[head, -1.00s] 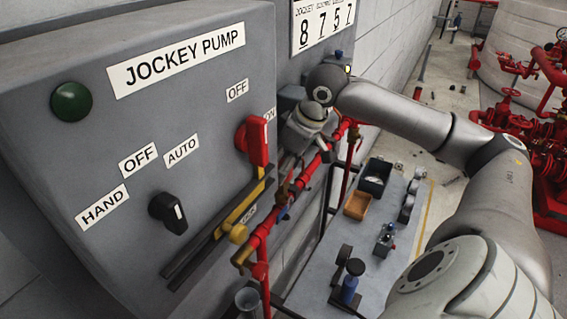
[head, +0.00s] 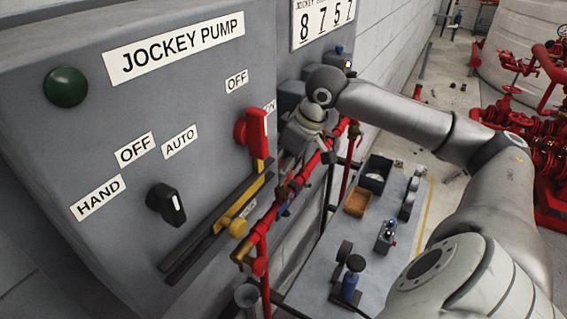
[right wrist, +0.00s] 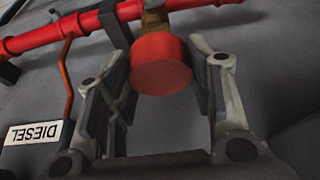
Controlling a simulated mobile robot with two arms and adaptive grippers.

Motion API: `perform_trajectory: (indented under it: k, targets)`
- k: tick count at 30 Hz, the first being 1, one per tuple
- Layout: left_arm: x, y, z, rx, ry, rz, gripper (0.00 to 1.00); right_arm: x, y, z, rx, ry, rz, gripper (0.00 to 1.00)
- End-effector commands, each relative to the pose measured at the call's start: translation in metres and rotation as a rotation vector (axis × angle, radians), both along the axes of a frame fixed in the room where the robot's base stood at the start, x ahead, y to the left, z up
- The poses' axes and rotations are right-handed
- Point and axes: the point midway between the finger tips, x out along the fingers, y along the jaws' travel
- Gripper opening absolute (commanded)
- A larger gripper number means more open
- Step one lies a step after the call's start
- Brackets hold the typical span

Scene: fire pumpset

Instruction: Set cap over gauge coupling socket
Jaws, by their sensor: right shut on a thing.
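The red cap (right wrist: 161,66) is in the right wrist view, between the two fingers of my right gripper (right wrist: 162,85). The gripper is shut on it. A brass fitting (right wrist: 154,22) meets the cap's far side, below the red pipe (right wrist: 60,38). I cannot tell whether the cap is fully over that fitting or only against it. In the head view my right gripper (head: 297,150) is at the red pipe (head: 262,222), just right of the jockey pump panel. Its fingertips and the cap are hard to make out there. My left gripper is not in view.
The grey jockey pump panel (head: 110,130) has a red handle (head: 252,131) close to my right gripper. A grey bench (head: 335,262) with small parts and an orange tray (head: 357,203) stands below right. A DIESEL label (right wrist: 33,133) shows in the wrist view.

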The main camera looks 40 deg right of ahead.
Motion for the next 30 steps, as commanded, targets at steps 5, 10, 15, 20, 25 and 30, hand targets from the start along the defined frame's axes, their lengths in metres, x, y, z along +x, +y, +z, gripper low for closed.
perform_trajectory:
  k: [5,10,15,20,25,30]
  targets:
    - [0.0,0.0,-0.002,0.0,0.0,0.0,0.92,0.0,0.0,-0.003,0.0,-0.001,0.0,0.21]
    - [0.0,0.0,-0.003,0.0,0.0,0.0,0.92,0.0,0.0,-0.005,0.0,-0.001,0.0,0.21]
    - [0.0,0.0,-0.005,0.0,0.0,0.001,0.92,0.0,0.0,-0.008,0.001,-0.002,0.0,0.21]
    - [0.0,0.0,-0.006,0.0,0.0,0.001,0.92,0.0,0.0,-0.01,0.001,-0.002,0.0,0.21]
    - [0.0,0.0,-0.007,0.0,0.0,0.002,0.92,0.0,0.0,-0.013,0.0,-0.001,0.0,0.21]
    - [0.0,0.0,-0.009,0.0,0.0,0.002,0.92,0.0,0.0,-0.015,0.0,-0.001,0.0,0.21]
